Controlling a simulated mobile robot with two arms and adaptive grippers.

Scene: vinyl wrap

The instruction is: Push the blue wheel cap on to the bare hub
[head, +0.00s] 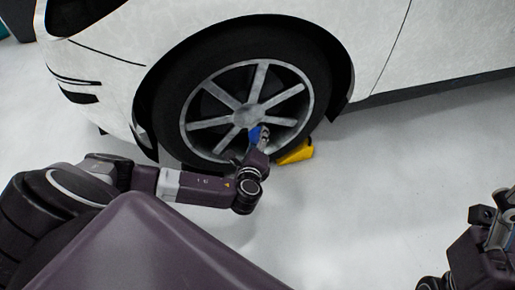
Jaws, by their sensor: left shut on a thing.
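A small blue wheel cap (255,134) is held in my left gripper (263,137) in front of the car's front wheel. The gripper is shut on it, and its fingers hide part of the cap. The bare grey hub (247,115) sits at the middle of the spoked wheel (215,125), just above and left of the cap in the picture. I cannot tell the depth gap between cap and hub. My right gripper (508,215) is partly in view at the right edge, away from the wheel; its fingertips are not clear.
A yellow wheel chock (297,153) lies on the floor against the tyre, close to my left gripper. The white car body (360,35) rises above and around the wheel. The pale floor (370,200) between my arms is clear.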

